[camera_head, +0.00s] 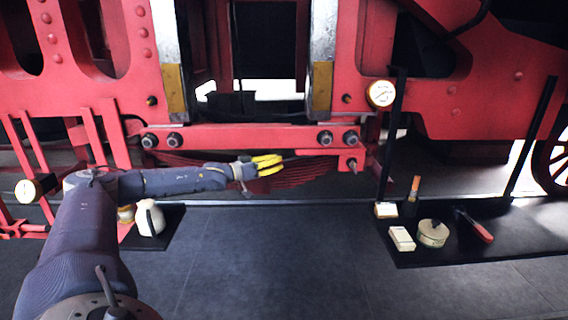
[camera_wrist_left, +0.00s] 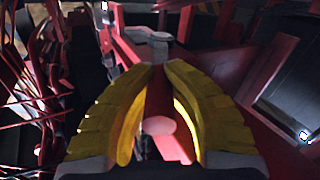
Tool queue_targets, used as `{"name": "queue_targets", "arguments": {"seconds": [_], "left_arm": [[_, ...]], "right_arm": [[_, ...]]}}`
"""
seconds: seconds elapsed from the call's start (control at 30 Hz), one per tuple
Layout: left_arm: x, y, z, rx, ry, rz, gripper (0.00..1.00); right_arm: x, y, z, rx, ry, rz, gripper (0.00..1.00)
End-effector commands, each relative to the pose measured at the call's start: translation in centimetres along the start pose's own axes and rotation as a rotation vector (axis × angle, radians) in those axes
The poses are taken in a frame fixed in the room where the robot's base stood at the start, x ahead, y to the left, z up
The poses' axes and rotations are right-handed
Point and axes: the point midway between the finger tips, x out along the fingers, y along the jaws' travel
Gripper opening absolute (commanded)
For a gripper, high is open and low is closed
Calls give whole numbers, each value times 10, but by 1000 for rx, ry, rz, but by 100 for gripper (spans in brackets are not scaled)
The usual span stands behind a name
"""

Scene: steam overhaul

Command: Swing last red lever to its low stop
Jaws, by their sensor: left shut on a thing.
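My left gripper (camera_head: 268,164), with yellow fingers, reaches in from the left below the red frame beam and points right. In the left wrist view the fingers (camera_wrist_left: 166,72) are shut on a narrow red bar (camera_wrist_left: 158,92), which I take to be the red lever; a pale round end shows between them. A grey metal piece (camera_wrist_left: 150,40) lies just past the fingertips. In the head view the fingers hide most of the held part, and a thin dark bar runs right from them. The lever's angle and its low stop cannot be made out. My right gripper is not in view.
A gauge (camera_head: 381,94) sits on the red frame. Upright red bars (camera_head: 90,135) stand at left. The floor (camera_head: 270,270) in front is clear.

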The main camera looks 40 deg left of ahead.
Motion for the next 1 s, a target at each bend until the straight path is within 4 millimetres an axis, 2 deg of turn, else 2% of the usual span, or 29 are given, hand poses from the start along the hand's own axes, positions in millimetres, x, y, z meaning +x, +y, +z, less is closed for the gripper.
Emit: {"name": "queue_targets", "arguments": {"seconds": [0.03,0.47,0.5,0.77,0.8,1.0], "left_arm": [[-2,-3,-9,1,14,-3,0],[-4,-6,-11,2,16,-7,0],[-4,-6,-11,2,16,-7,13],[-4,-5,-8,1,11,-6,43],[-4,-5,-7,1,10,-5,46],[-4,-4,-4,1,6,-4,46]], "right_arm": [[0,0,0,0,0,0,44],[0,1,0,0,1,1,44],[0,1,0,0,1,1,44],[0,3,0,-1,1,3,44],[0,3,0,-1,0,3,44],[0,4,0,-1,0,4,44]]}}
